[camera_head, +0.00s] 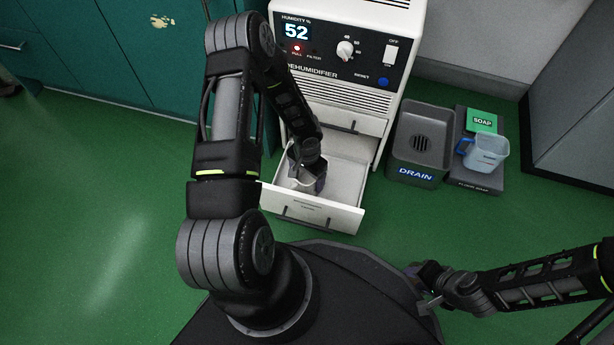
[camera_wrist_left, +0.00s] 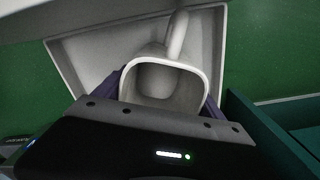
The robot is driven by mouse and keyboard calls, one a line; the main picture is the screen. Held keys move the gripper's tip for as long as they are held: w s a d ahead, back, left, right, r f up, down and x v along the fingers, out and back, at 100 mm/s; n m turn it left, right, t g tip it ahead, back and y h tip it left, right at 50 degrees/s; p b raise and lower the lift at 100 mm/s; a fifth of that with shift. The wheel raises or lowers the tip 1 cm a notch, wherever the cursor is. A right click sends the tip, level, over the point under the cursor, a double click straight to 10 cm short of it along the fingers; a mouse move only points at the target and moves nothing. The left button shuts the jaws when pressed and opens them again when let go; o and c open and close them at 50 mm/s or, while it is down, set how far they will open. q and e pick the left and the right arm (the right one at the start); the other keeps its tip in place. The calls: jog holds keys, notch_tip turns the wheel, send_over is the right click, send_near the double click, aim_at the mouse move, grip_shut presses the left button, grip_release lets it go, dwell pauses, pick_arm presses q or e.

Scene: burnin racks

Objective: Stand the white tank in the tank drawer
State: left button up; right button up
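The tank drawer (camera_head: 345,212) is pulled out from the lower front of the dehumidifier, and its pale floor also shows in the left wrist view (camera_wrist_left: 88,55). The white tank (camera_head: 304,182) is inside the left part of the drawer, mostly hidden by my left gripper (camera_head: 306,172). In the left wrist view the tank (camera_wrist_left: 165,82) shows its open mouth and a handle at the far side. The left gripper's dark fingers lie against two opposite sides of it. Whether its base touches the drawer floor is hidden. My right gripper (camera_head: 428,290) is away from the drawer; its opening is unclear.
The dehumidifier (camera_head: 345,70) reads 52 with a red light lit. Green floor is clear at left.

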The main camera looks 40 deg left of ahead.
pick_arm(q)
jog(key=o, duration=0.4)
jog(key=shift+r, duration=0.1)
jog(key=shift+r, duration=0.15)
notch_tip(320, 180, up, 12)
jog(key=p, duration=0.5)
dwell(0.3)
